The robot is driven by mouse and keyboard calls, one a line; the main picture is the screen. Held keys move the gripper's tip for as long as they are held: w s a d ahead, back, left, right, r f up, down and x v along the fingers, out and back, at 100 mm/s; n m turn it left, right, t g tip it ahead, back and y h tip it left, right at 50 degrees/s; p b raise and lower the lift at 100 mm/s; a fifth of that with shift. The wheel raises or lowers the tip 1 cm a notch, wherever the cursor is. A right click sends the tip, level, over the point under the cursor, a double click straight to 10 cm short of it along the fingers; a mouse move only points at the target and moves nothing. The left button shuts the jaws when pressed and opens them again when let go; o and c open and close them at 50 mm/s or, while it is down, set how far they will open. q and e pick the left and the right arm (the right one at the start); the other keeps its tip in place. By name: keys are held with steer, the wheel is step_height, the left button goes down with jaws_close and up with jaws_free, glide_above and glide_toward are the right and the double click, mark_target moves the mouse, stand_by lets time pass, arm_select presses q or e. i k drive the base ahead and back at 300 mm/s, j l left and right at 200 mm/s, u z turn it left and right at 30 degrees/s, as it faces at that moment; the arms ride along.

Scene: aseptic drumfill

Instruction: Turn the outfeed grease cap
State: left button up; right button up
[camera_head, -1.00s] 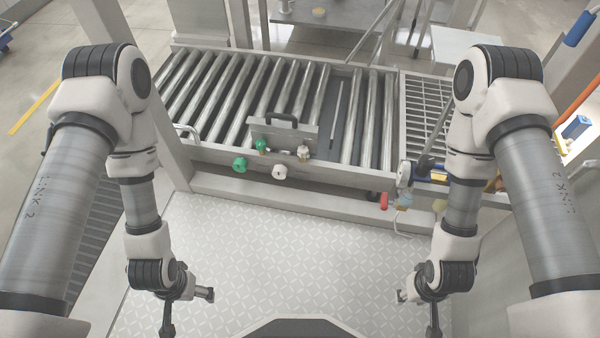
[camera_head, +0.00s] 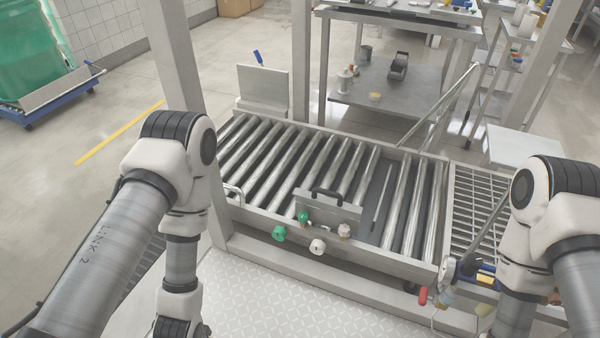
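On the front rail of the roller conveyor (camera_head: 330,240) sit a green round cap (camera_head: 279,233) and, to its right, a white round cap (camera_head: 317,246). I cannot tell which of these is the outfeed grease cap.
A red-handled part (camera_head: 423,295) and a blue-and-black fitting (camera_head: 462,268) are at the conveyor's right end, beside a metal grating (camera_head: 478,215). Posts stand at the conveyor's left and behind it. A workbench (camera_head: 375,90) is behind. The patterned floor plate (camera_head: 290,305) in front is clear.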

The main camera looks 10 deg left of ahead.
mark_target(344, 230)
steer(key=i+j+z, duration=0.65)
steer(key=j+z, duration=0.25)
steer(key=l, duration=0.1)
